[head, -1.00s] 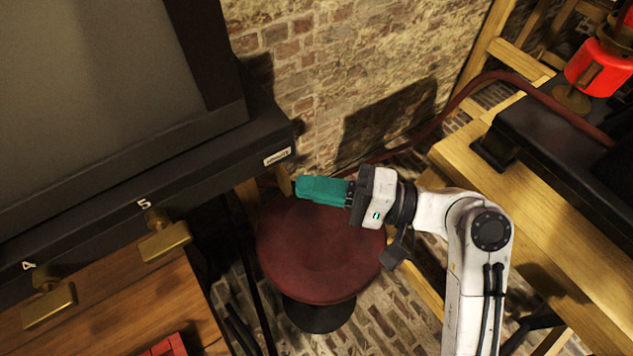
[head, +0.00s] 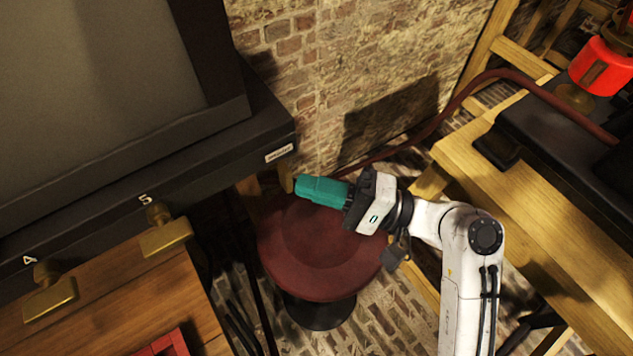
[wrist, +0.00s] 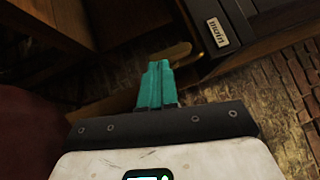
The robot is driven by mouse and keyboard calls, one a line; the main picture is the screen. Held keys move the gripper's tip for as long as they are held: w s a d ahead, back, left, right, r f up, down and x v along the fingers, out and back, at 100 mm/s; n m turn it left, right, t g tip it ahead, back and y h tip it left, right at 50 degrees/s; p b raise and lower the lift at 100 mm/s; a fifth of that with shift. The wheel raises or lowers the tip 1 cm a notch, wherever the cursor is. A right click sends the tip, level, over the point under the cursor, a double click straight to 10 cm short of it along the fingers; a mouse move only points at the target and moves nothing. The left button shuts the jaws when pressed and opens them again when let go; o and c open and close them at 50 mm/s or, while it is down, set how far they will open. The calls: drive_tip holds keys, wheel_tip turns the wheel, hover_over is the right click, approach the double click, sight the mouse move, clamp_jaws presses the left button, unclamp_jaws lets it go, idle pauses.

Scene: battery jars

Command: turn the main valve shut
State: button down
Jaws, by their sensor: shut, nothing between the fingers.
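The small plate labelled "main" (wrist: 218,31) is on the black bench edge in the wrist view. The plate also shows in the head view (head: 279,153). A brass-coloured bar, apparently the main valve's handle (wrist: 182,50), sticks out below the edge near the plate. Only a sliver of it shows in the head view (head: 287,180). My gripper (head: 299,184) has teal fingers closed together and empty, and points left toward that sliver.
A round dark red stool (head: 320,255) stands below my gripper. Brass valve handles 5 (head: 165,238) and 4 (head: 50,300) stick out along the bench edge at left. A wooden bench (head: 540,205) with a red hose (head: 455,105) is at right, before a brick wall.

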drive_tip(key=shift+s+a+f+m+t+y+b, duration=0.2)
drive_tip(key=shift+m+t+y, duration=0.25)
drive_tip(key=shift+m, duration=0.35)
drive_tip(key=shift+s+a+f+m+t+y+b, duration=0.1)
drive_tip(key=shift+a+f+m+t+y+b, duration=0.2)
drive_tip(key=shift+m+y, duration=0.4)
drive_tip(key=m+t+b, duration=0.1)
drive_tip(key=m+t, duration=0.2)
drive_tip(key=m, duration=0.1)
drive_tip(key=s+a+m+t+b, duration=0.1)
drive_tip(key=m+t+b, duration=0.1)
drive_tip(key=m+t, duration=0.1)
drive_tip(key=a+m+t+b, duration=0.1)
drive_tip(key=m+t+b, duration=0.1)
drive_tip(key=m, duration=0.3)
drive_tip(key=shift+s+f+t+h, duration=0.25)
drive_tip(key=shift+f+t, duration=0.1)
drive_tip(key=shift+t, duration=0.5)
drive_tip(key=shift+s+a+r, duration=0.1)
drive_tip(key=shift+a, duration=0.1)
